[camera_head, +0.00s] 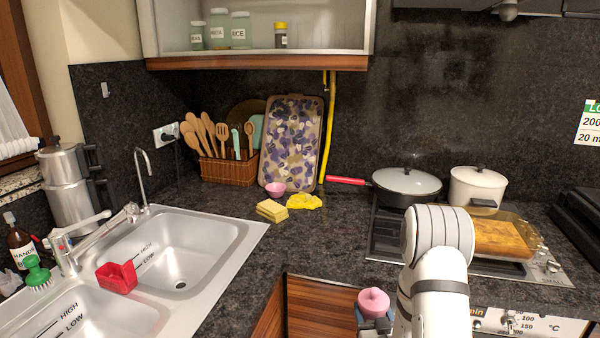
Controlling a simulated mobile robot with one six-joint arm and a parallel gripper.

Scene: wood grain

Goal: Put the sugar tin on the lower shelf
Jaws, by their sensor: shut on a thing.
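A pink rounded thing with a small knob on top (373,302), which looks like the sugar tin, is at the bottom of the view, right of centre. No label shows on it, and its lower part is hidden. My gripper (375,324) is shut on it, with dark jaw parts showing just below the pink top. It is held low, in front of the counter's front edge. An open wall shelf (255,62) with a wooden front edge is at the top. Labelled glass jars (240,30) stand on its left, and a yellow-lidded jar (281,36) stands right of its middle.
A sink (185,250) with a red caddy (117,277) is at left. A pan (406,185), pot (477,188) and baking dish (503,240) occupy the hob. The shelf's right end is clear.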

